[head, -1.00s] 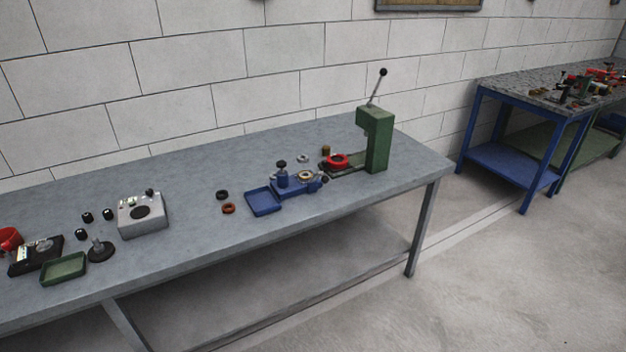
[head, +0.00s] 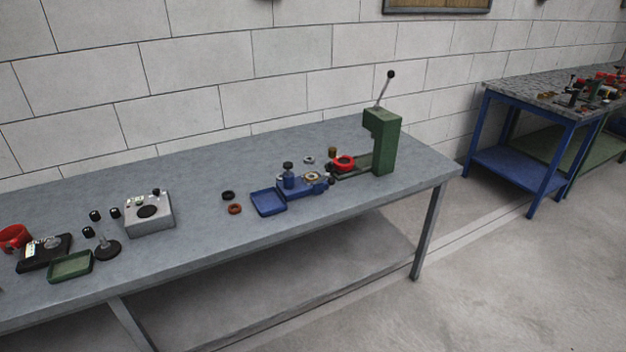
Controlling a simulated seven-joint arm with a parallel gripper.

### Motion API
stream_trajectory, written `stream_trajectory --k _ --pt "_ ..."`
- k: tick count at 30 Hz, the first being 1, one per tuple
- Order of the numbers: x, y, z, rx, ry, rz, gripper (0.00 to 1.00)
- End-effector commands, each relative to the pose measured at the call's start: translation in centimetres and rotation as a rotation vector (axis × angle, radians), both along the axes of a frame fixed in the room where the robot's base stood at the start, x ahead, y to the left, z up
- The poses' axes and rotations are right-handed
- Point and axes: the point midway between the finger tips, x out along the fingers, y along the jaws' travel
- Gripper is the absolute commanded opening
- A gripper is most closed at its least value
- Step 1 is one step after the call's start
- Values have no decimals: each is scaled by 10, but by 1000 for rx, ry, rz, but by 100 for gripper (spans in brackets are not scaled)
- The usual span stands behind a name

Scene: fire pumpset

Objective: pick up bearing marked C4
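No marking C4 can be read at this distance, so I cannot tell which part is the bearing marked C4. Several ring-shaped parts lie on the grey bench: a black ring (head: 228,195), an orange-brown ring (head: 235,209) in front of it, and a small silver ring (head: 309,160) behind the blue fixture. A red ring (head: 343,162) sits at the base of the green press (head: 382,142). My gripper is not in view.
A blue tray (head: 268,203), a grey instrument box (head: 150,214), a black round stand (head: 107,250) and a green tray (head: 70,267) are on the grey bench (head: 190,265). A blue-framed table (head: 520,160) stands at the right. Floor between them is clear.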

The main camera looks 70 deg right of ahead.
Motion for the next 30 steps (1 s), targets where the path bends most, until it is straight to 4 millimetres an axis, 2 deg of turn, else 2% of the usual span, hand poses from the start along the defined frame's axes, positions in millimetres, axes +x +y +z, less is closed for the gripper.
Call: stream_trajectory --k 13,21,30 --pt "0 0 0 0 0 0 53" --pt "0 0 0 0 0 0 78" --pt "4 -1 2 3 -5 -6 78"
